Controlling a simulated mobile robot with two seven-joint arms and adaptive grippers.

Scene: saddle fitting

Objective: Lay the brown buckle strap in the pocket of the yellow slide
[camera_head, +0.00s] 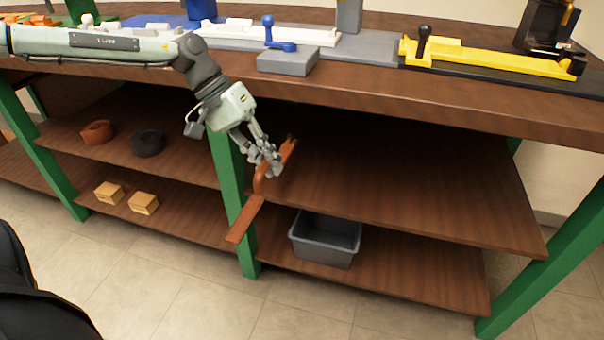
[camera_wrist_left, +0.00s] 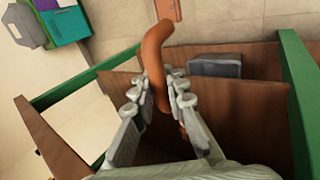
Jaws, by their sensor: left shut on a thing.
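The brown buckle strap (camera_head: 247,217) hangs from my left gripper (camera_head: 270,168), in front of the workbench and below the tabletop edge. Its flat end points down and left, and its upper end sticks out past the fingers. In the left wrist view the strap (camera_wrist_left: 154,55) runs between the fingers of my left gripper (camera_wrist_left: 160,98), which is shut on it. The yellow slide (camera_head: 490,58) lies on a black base at the right of the tabletop, well away from the gripper. Its pocket is hard to make out from here. My right gripper is not in view.
A grey block with a blue lever (camera_head: 287,60) stands at the tabletop's front edge. Brown and black rolls (camera_head: 148,143) lie on the upper shelf, cardboard boxes (camera_head: 143,204) and a grey bin (camera_head: 325,240) on the lower one. A green leg (camera_head: 226,175) stands close to the strap.

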